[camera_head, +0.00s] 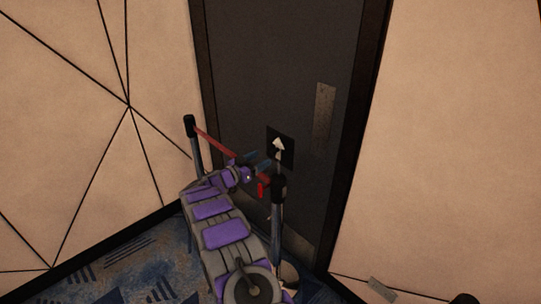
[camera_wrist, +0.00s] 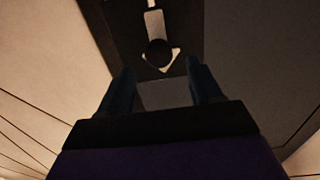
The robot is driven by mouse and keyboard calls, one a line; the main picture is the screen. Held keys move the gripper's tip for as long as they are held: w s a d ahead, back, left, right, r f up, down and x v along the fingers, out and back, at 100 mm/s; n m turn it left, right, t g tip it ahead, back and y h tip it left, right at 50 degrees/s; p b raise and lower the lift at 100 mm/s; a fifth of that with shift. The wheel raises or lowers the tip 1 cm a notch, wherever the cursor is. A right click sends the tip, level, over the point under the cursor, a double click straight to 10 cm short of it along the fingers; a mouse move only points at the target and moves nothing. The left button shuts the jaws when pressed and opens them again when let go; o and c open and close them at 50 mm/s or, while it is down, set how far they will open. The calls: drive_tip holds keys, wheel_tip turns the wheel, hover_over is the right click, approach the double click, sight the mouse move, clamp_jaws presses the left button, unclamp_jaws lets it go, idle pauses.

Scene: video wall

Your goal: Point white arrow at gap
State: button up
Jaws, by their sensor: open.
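A white arrow (camera_head: 279,144) sits on a black square plate (camera_head: 289,157) in front of the dark door, its head pointing up in the head view. In the wrist view the arrow (camera_wrist: 155,24) shows with its head toward the bottom of the picture, and a dark round piece (camera_wrist: 158,53) covers part of it. My gripper (camera_head: 266,160) is open, just below and left of the arrow. In the wrist view my gripper (camera_wrist: 161,75) has its fingers apart, with the arrowhead beyond and between their tips. Nothing is visibly held. I cannot make out a gap.
A post (camera_head: 277,228) stands close to the right of my arm. Another post (camera_head: 190,131) stands to the left, with a red belt (camera_head: 212,142) running from it toward my gripper. The dark door (camera_head: 268,60) is between beige panelled walls.

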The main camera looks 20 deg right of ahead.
sight(269, 153)
drive_tip(key=x, duration=0.7)
drive_tip(key=shift+b, duration=0.4)
drive_tip(key=shift+a, duration=0.25)
drive_tip(key=shift+c, duration=1)
drive_tip(key=shift+s+r, duration=0.1)
drive_tip(key=c, duration=0.8)
